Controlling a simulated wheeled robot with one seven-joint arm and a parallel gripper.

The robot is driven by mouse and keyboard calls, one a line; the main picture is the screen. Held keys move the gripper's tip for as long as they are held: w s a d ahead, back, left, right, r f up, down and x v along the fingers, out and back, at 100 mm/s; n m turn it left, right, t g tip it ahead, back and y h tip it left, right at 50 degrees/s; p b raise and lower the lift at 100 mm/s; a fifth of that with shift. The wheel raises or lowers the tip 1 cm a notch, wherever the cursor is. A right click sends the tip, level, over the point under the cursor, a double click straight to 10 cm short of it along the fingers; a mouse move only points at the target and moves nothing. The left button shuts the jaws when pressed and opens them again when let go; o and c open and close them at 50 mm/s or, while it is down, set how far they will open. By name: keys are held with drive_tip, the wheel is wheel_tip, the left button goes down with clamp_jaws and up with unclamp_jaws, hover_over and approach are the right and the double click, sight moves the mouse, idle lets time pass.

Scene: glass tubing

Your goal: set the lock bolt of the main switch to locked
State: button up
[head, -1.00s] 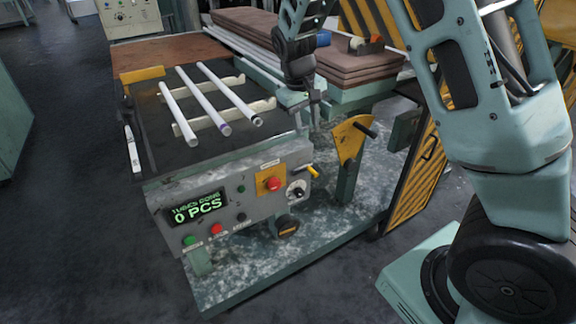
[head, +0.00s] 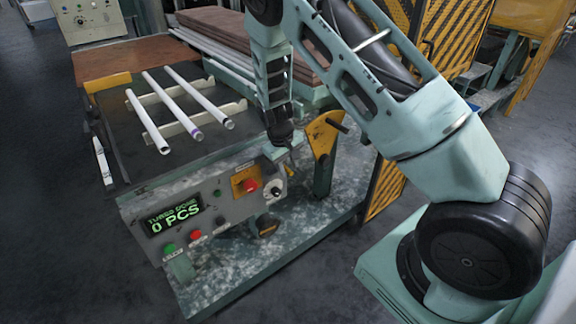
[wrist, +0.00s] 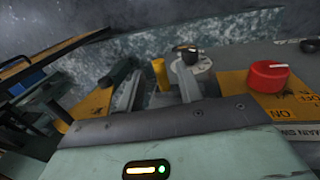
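The main switch is a red knob (head: 250,186) on a yellow plate at the right of the control panel. In the wrist view the red knob (wrist: 268,76) sits right of my fingers, with its white mark pointing sideways. A yellow handle, seemingly the lock bolt (wrist: 160,72), stands upright between my two fingers in the wrist view, with gaps on both sides. My gripper (wrist: 158,88) is open around or just above it; the depth is unclear. In the head view my gripper (head: 291,163) is at the panel's right end and mostly covers the yellow handle.
A black selector on a white dial (wrist: 190,56) lies close beside my right finger. The control panel's display (head: 174,217) reads 0 PCS. White tubes (head: 186,103) lie on racks on the table. A yellow bracket with a black handle (head: 322,135) stands right of my gripper.

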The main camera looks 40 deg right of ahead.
sight(276, 172)
drive_tip(key=shift+f, duration=0.3)
clamp_jaws()
drive_tip(key=shift+a, duration=2.15)
unclamp_jaws()
drive_tip(key=shift+a, duration=0.15)
